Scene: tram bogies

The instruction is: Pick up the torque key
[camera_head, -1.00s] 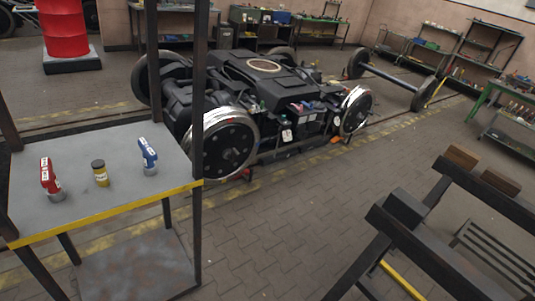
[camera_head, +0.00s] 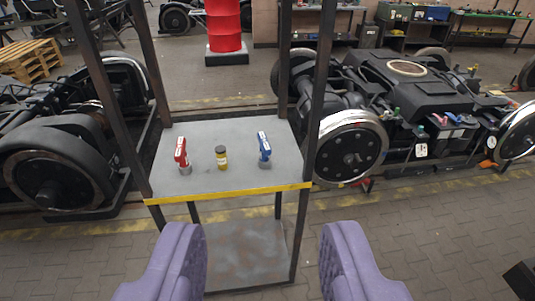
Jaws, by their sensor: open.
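My gripper (camera_head: 265,262) shows as two purple fingers at the bottom of the view, wide apart with nothing between them. Ahead of it is a grey shelf stand (camera_head: 232,178) with a yellow front edge. On its top stand a red tool (camera_head: 181,154) with a grey base at the left, and a blue tool (camera_head: 264,147) with a grey base at the right. I cannot tell which of the two tools is the torque key. The gripper is apart from all of them.
Dark posts (camera_head: 322,90) rise at the stand's corners. A bogie (camera_head: 410,90) is at the right, and dark wheels (camera_head: 60,165) are at the left. A red drum (camera_head: 223,25) and wooden pallets (camera_head: 30,58) are behind.

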